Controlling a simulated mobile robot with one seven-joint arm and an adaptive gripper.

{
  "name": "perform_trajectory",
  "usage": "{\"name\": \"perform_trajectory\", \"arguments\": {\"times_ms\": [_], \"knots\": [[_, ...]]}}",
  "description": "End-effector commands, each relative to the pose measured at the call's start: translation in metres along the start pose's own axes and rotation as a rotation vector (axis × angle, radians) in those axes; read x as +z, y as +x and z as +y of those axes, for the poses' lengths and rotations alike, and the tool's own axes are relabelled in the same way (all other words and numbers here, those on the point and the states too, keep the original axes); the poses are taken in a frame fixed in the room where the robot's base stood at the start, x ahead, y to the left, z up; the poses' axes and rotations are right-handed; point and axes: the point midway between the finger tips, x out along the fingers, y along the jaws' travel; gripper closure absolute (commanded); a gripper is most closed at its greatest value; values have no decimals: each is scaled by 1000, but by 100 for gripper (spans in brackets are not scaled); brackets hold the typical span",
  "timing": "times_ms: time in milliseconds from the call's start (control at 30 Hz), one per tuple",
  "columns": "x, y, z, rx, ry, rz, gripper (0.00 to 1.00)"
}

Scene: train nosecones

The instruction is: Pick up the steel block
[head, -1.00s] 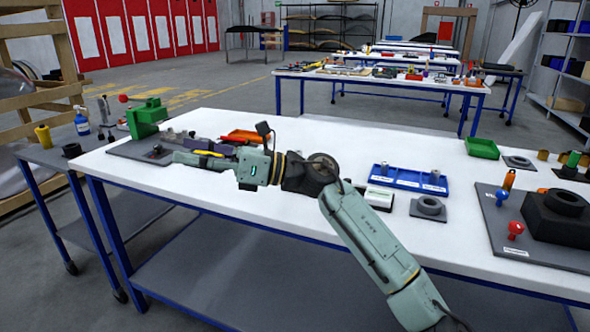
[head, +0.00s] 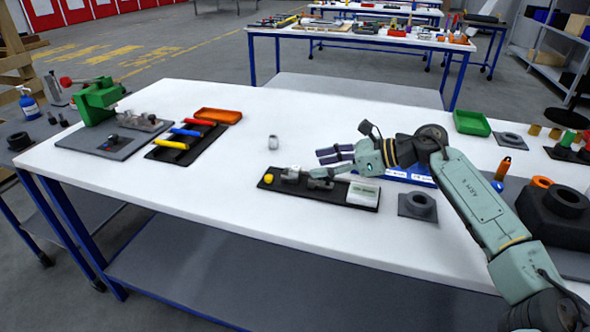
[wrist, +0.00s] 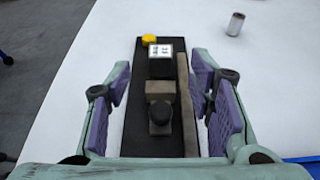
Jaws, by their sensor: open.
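My gripper (head: 324,160) is open above a black tray (head: 360,206) on the white table. In the wrist view its purple finger pads stand apart on both sides of the tray (wrist: 137,125), and nothing is held between them. On the tray lie a grey metal block (wrist: 160,88) with a dark round knob (wrist: 160,114) in front of it. A dark block with a white label (wrist: 161,52) sits farther up. A long grey bar (wrist: 187,95) runs along the right side. I cannot tell for sure which is the steel block. My gripper partly hides the tray in the head view.
A yellow knob (head: 268,178) and a white box (head: 362,193) sit at the tray's ends. A small grey cylinder (head: 273,142) stands behind it.

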Motion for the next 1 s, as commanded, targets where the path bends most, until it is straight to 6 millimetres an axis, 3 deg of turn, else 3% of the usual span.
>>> {"name": "perform_trajectory", "arguments": {"times_ms": [500, 767, 1000], "knots": [[0, 56, 1, 0, 2, -1, 52], [-2, 58, 0, -2, 1, -1, 52], [-2, 58, 0, -2, 1, -1, 68]]}}
